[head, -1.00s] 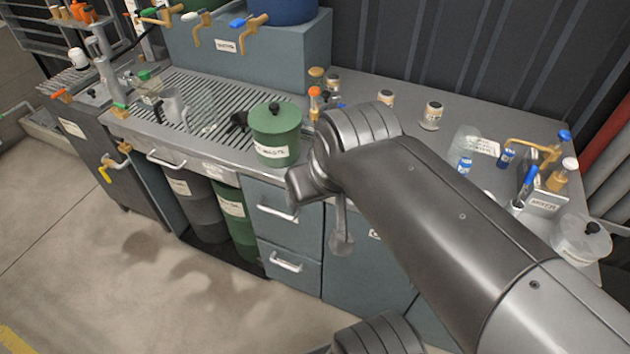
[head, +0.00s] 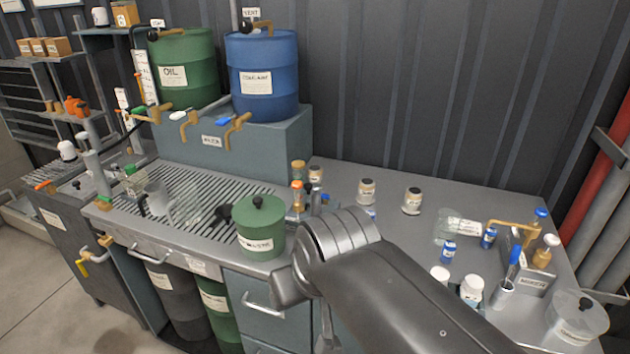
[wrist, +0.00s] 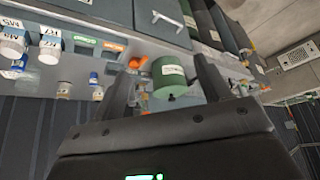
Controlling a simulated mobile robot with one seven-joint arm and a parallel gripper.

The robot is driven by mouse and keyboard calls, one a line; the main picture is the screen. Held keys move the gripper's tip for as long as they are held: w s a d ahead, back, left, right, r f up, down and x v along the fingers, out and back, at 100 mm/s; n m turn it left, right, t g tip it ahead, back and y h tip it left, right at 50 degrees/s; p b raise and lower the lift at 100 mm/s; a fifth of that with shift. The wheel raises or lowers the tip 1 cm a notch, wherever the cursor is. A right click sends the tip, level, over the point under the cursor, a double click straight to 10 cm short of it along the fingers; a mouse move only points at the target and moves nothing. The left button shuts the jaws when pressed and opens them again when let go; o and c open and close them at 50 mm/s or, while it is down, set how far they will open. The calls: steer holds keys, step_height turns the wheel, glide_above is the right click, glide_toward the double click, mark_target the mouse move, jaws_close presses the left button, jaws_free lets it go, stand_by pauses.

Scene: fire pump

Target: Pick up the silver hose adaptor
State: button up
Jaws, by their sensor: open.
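I cannot make out a silver hose adaptor for certain in either view. A small silver cylinder (head: 503,293) with a blue-topped item in it stands at the right of the bench, but I cannot tell if it is the adaptor. My gripper (wrist: 164,64) is open, with its two dark fingers apart and nothing held between them. In the head view my arm reaches in front of the bench and hides most of the gripper. In the wrist view a green lidded pot (wrist: 168,76) shows beyond and between the fingers; it also stands on the bench in the head view (head: 258,228).
Several small jars and bottles stand on the grey bench (head: 400,238). A slatted drain area (head: 190,205) with clear glassware lies left of the green pot. A green barrel (head: 185,70) and a blue barrel (head: 262,75) stand behind. A clear lidded tub (head: 577,318) is at the right.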

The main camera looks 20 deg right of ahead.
steer(key=shift+o, duration=0.4)
steer(key=w+d+r+m, duration=0.1)
steer(key=w+d+r, duration=0.15)
steer(key=w, duration=0.45)
steer(key=w+d+r+m, duration=0.2)
steer(key=w+r, duration=0.1)
steer(key=w, duration=0.3)
steer(key=m+g+h, duration=0.1)
steer(key=m+h, duration=0.4)
steer(key=m, duration=0.1)
glide_above(314, 169)
steer(key=s+a, duration=0.3)
steer(key=s, duration=0.1)
step_height(314, 169, down, 16)
steer(key=r, duration=0.1)
steer(key=shift+a+x, duration=0.2)
steer(key=shift+x, duration=2.55)
steer(key=shift+a+x, duration=0.2)
steer(key=shift+x, duration=2.5)
steer(key=shift+w+f, duration=0.1)
steer(key=shift+w, duration=0.1)
steer(key=c, duration=1.2)
steer(key=shift+c, duration=0.3)
